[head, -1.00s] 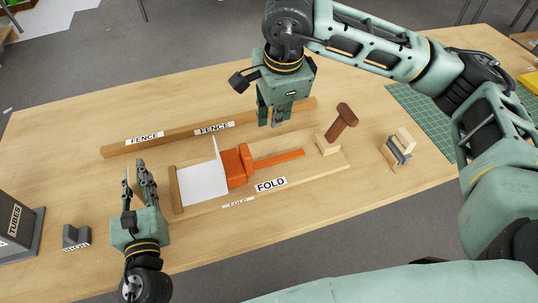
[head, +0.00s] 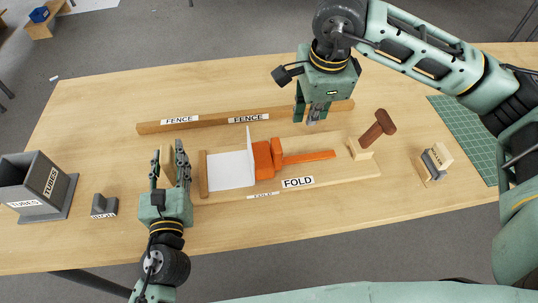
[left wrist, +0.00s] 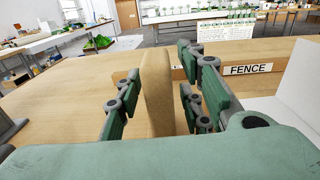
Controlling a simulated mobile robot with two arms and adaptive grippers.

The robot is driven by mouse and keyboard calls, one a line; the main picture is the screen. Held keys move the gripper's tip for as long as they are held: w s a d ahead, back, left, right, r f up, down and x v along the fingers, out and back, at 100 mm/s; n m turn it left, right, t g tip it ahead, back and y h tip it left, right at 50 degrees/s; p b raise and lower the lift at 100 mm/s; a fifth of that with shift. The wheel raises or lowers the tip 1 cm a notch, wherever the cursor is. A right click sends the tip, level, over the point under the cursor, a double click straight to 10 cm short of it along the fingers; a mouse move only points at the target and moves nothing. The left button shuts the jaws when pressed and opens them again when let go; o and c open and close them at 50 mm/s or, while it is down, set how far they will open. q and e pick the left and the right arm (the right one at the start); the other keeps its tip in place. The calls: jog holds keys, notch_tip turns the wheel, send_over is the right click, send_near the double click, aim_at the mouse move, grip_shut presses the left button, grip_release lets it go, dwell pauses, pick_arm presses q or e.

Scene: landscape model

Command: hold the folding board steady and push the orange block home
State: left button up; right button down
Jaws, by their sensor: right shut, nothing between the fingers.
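The folding board (head: 340,172), labelled FOLD, lies on the table with a white card (head: 230,170) on its left part; one flap of the card stands upright. The orange block (head: 264,160) with its long orange bar (head: 310,157) sits against the right side of the flap. My left gripper (head: 168,150) is open at the board's left end. Its fingers stand on either side of an upright wooden piece (left wrist: 157,85), with gaps visible in the left wrist view. My right gripper (head: 316,121) is shut and empty, above the table behind the orange bar.
A wooden fence (head: 215,121) runs behind the board. A brown mallet (head: 381,126) leans by a small wood block (head: 360,149). A clamp-like wooden piece (head: 435,160) and a green mat (head: 470,135) are at right. A grey TUBES box (head: 35,185) and small grey block (head: 104,205) are at left.

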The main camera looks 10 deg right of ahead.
pick_arm(q)
jog(key=shift+o, duration=0.3)
jog(key=shift+s, duration=0.1)
jog(key=s, duration=1.2)
jog(key=shift+d+r, duration=0.1)
